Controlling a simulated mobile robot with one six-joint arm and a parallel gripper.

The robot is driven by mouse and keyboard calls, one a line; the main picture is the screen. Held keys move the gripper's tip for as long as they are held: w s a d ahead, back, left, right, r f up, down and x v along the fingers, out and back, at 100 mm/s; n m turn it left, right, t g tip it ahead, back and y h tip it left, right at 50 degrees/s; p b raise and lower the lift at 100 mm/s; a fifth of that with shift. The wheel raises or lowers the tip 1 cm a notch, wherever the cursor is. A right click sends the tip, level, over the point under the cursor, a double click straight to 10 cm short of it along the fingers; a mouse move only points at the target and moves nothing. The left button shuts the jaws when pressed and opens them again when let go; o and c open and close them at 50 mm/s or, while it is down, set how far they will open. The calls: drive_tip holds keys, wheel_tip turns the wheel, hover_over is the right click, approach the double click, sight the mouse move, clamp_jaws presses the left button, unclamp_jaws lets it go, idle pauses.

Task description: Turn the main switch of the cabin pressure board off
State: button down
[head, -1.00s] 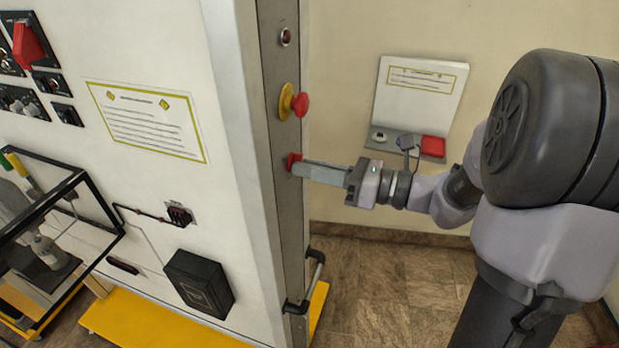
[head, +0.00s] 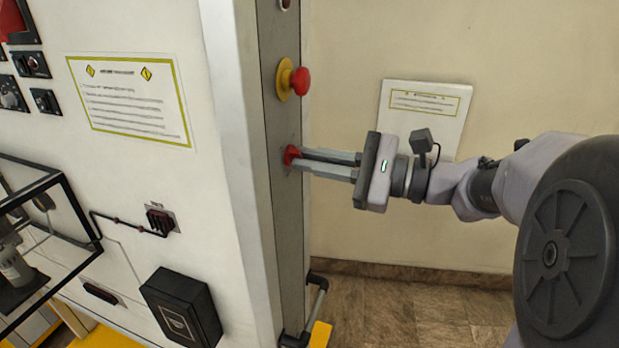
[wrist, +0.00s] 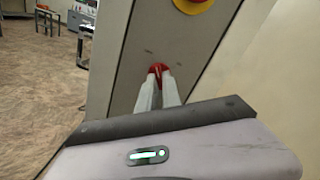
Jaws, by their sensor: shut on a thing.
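The red rotary switch (head: 291,155) sits on the narrow grey side face of the white cabinet, below the emergency button. My gripper (head: 299,160) reaches it from the right, with its two long fingers shut on the red knob. In the wrist view the fingertips of my gripper (wrist: 158,78) meet at the red switch (wrist: 157,69), and the fingers cover part of it. The switch's exact angle is hard to read behind the fingers.
A red emergency button on a yellow base (head: 292,80) is just above. A black handle (head: 316,292) juts out lower on the same face. A white notice board (head: 422,112) hangs on the wall behind my wrist. A black box (head: 181,307) is on the cabinet front.

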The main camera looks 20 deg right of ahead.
drive_tip(key=shift+n+b, duration=1.1)
drive_tip(key=shift+b, duration=0.05)
drive_tip(key=c, duration=1.5)
unclamp_jaws()
drive_tip(key=p+v, duration=0.1)
drive_tip(key=v, duration=1.6)
drive_tip(key=shift+s+d+r, duration=0.1)
drive_tip(key=shift+d, duration=0.05)
